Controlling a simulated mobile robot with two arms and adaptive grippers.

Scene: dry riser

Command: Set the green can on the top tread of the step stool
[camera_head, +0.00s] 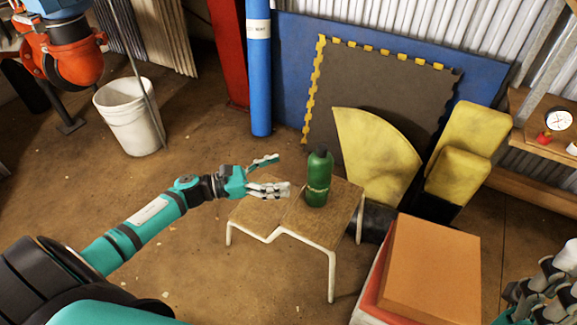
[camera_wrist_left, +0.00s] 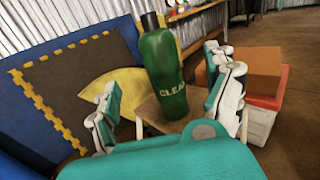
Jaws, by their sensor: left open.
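The green can (camera_head: 318,180) is bottle-shaped with a black cap and white lettering. It stands upright on the top tread (camera_head: 325,225) of the step stool, which has wooden treads and a white frame. The lower tread (camera_head: 255,218) is on the left and bare. My left gripper (camera_head: 280,173) is open just left of the can, fingers pointing at it, with a small gap. In the left wrist view the can (camera_wrist_left: 163,80) shows between the spread fingers of the left gripper (camera_wrist_left: 168,110). My right gripper (camera_head: 545,295) is partly in view at the lower right corner, away from the stool.
Yellow wedge-shaped pieces (camera_head: 375,155) and a dark mat (camera_head: 380,95) with a yellow edge stand behind the stool. An orange-brown box (camera_head: 430,270) is at the right front. A white bucket (camera_head: 130,118) stands at the back left. The floor left of the stool is mostly clear.

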